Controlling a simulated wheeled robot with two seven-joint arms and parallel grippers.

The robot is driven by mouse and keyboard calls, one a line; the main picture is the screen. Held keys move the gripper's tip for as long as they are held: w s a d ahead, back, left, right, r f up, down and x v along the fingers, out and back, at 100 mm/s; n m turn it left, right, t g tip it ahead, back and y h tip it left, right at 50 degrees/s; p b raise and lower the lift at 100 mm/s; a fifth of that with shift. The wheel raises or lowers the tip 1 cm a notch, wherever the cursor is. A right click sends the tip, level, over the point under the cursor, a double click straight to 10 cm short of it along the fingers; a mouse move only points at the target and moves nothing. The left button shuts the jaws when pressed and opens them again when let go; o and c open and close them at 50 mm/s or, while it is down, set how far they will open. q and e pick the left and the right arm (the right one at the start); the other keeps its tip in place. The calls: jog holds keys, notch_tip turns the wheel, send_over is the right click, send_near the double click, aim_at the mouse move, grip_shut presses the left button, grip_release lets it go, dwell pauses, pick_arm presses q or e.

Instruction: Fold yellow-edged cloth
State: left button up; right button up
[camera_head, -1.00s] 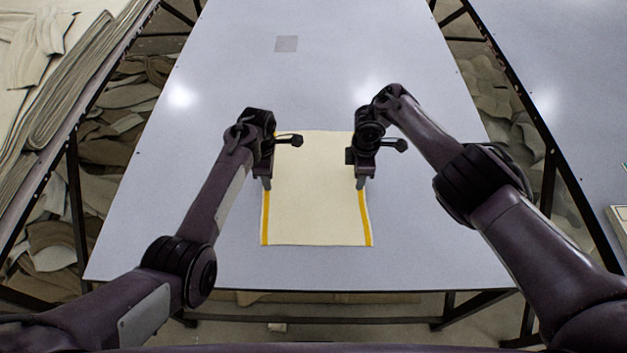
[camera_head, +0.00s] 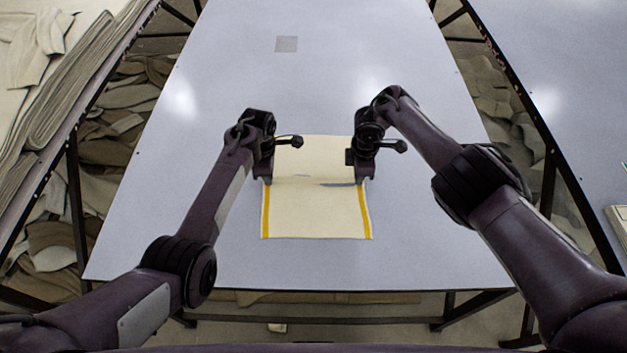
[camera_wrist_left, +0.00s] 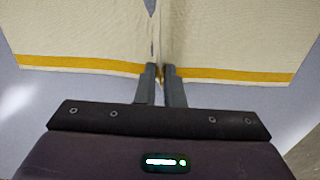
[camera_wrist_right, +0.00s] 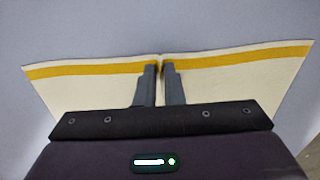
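The cream cloth (camera_head: 316,212) with yellow side edges lies on the table in the head view, with a raised crease running across it between my grippers. My left gripper (camera_head: 267,182) is at its left yellow edge. In the left wrist view the fingers (camera_wrist_left: 160,84) are close together with the yellow edge pinched between them. My right gripper (camera_head: 360,182) is at the right yellow edge. In the right wrist view its fingers (camera_wrist_right: 160,82) are close together on the pinched edge. The cloth (camera_wrist_right: 230,72) spreads out on both sides of them.
The pale table (camera_head: 240,80) is clear around the cloth, apart from a small grey square (camera_head: 286,44) at the far end. Folded fabric (camera_head: 70,100) lies on a table at the left, and another table (camera_head: 570,70) stands at the right.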

pick_arm(q)
grip_shut()
pick_arm(e)
grip_shut()
